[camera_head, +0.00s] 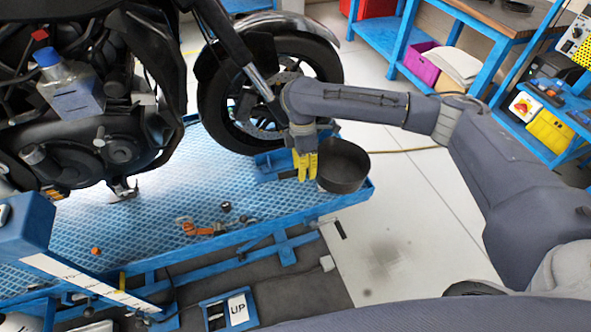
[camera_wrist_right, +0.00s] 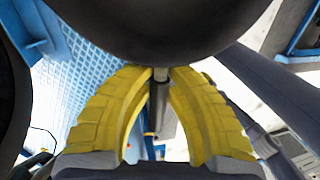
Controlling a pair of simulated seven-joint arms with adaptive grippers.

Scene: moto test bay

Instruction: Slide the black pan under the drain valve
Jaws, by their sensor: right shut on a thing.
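The black pan (camera_head: 345,170) is round and deep, over the right end of the blue platform, beside the front wheel. I cannot tell whether it rests on the platform or hangs just above it. My right gripper (camera_head: 306,172), with yellow fingers, is at the pan's left side, shut on its edge. In the right wrist view the fingers (camera_wrist_right: 160,75) meet at a small grey piece below the pan's dark underside (camera_wrist_right: 160,25). A small grey tap-like fitting (camera_head: 100,137) shows on the engine; I cannot tell if it is the drain valve. My left gripper is not in view.
The motorcycle's front wheel (camera_head: 270,95) stands on the blue platform (camera_head: 150,225). Orange-and-grey small parts (camera_head: 195,228) lie on its near part. A blue-capped bottle (camera_head: 70,85) is by the engine. Blue benches with a purple bin (camera_head: 415,62) stand at the back right.

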